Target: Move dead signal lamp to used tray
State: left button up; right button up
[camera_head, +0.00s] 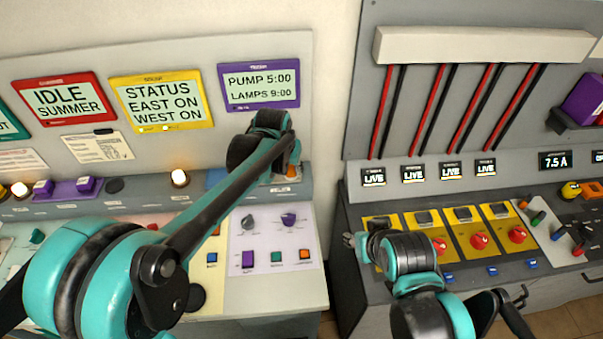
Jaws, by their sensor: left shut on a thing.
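My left gripper (270,152) is over the ledge below the purple-framed screen, at the right end of the left console. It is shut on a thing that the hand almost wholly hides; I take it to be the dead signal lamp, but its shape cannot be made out. Below the hand, a tray with a grey front (281,191) shows in part on the ledge; its label is too small to read. A blue patch (216,177) is just left of it. My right gripper (358,241) is at the left edge of the right console, its fingers too small to judge.
A lit lamp (180,178) and another lit lamp (19,190) stand on the ledge. Between them are a dark round spot (115,185) and a purple holder (66,192) with purple blocks. Knobs and switches cover the sloping panel below. Red breaker knobs (479,241) are near my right arm.

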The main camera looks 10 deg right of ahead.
pick_arm(q)
jog(key=shift+w+a+f, duration=0.1)
jog(key=shift+w+f, duration=0.2)
jog(key=shift+w, duration=0.05)
jog(key=w+a+f, duration=0.1)
jog(key=w+f, duration=0.1)
jog(key=w, duration=0.1)
jog(key=w+a+f, duration=0.1)
jog(key=w+f, duration=0.1)
jog(key=w, duration=0.1)
jog(key=w+a+f+b, duration=0.1)
jog(key=w+f, duration=0.1)
jog(key=w, duration=0.2)
jog(key=shift+w+a+f, duration=0.1)
jog(key=shift+a+f, duration=0.1)
jog(key=shift+f, duration=0.2)
jog(key=shift+f+b, duration=0.45)
jog(key=shift+f, duration=1.4)
jog(key=shift+f, duration=0.2)
jog(key=o, duration=1.1)
jog(key=shift+o, duration=0.2)
jog(key=shift+r, duration=0.15)
